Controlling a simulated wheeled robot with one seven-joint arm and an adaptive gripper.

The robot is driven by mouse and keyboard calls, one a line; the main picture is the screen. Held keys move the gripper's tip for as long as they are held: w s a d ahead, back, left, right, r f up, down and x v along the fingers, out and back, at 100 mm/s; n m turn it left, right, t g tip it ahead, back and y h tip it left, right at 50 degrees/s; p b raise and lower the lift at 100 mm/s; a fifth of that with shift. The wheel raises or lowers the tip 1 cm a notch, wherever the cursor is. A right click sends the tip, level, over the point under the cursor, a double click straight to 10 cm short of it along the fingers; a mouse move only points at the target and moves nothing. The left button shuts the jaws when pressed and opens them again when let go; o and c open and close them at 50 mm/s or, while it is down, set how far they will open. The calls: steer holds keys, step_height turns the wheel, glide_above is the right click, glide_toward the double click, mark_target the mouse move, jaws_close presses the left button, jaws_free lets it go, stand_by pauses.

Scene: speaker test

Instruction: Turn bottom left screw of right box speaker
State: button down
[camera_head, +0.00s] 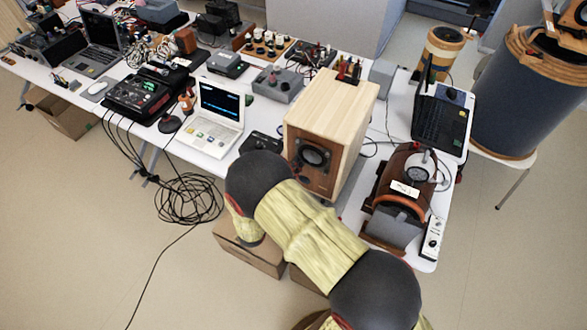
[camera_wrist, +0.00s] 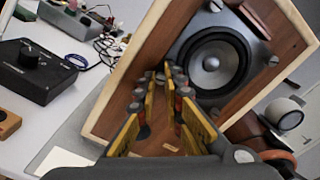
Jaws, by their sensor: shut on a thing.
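The box speaker (camera_head: 333,115) has a pale wooden cabinet and a brown front, and stands near the table's front edge in the head view. Its front, with a round grey driver (camera_wrist: 212,64), fills much of the wrist view and looks tilted there. Dark screws sit at the corners of the driver's frame, one clearly at the right (camera_wrist: 271,61). My gripper (camera_wrist: 164,80) has yellow fingers with grey and red tips. It is shut at the driver's lower left corner, on the bottom left screw, which the tips mostly hide. My arm hides the gripper in the head view.
A laptop (camera_head: 442,118) and a brown vintage device (camera_head: 405,190) stand right of the speaker. A white laptop (camera_head: 212,112) stands to its left. A black box with a knob (camera_wrist: 36,70) shows at left in the wrist view. Cables (camera_head: 188,199) lie on the floor.

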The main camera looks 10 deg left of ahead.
steer(key=m+b, duration=0.5)
steer(key=m, duration=0.2)
steer(key=m+b, duration=0.5)
steer(key=m, duration=0.2)
steer(key=m+b, duration=0.5)
steer(key=m, duration=0.1)
steer(key=shift+s+f+m, duration=0.1)
steer(key=shift+f+m, duration=0.2)
steer(key=shift+m, duration=0.1)
steer(key=shift+b, duration=0.3)
steer(key=c, duration=2.2)
jaws_free()
steer(key=shift+r, duration=0.1)
steer(key=shift+o, duration=0.2)
steer(key=shift+a+r, duration=0.1)
